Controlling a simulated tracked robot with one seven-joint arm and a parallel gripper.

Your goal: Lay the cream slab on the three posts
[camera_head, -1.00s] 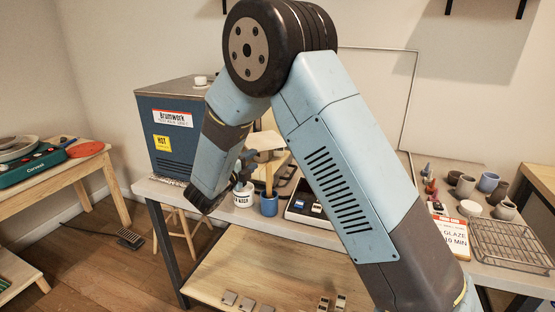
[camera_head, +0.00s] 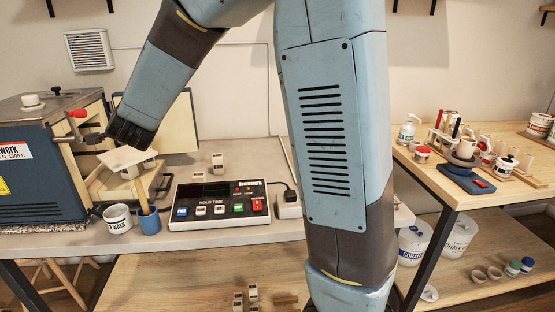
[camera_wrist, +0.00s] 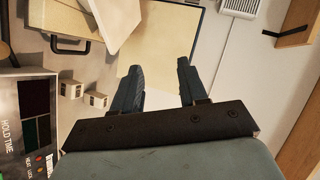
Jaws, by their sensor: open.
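The cream slab (camera_head: 124,157) shows at the open front of the blue kiln in the head view. It looks tilted, with a pale block (camera_head: 130,172) under it; I cannot tell whether they touch. Its pale edge also shows at the top of the wrist view (camera_wrist: 113,18). My gripper (camera_wrist: 158,68) is open, with nothing between its fingers, and is close to the slab in the head view. Two small pale blocks that look like posts (camera_head: 218,161) stand on the table behind the control box; a pair shows in the wrist view (camera_wrist: 97,99). I cannot make out all three posts under the slab.
The kiln (camera_head: 40,160) stands at left, its cream door panel (camera_head: 180,120) open behind my gripper. A cluttered side table (camera_head: 445,185) is at right.

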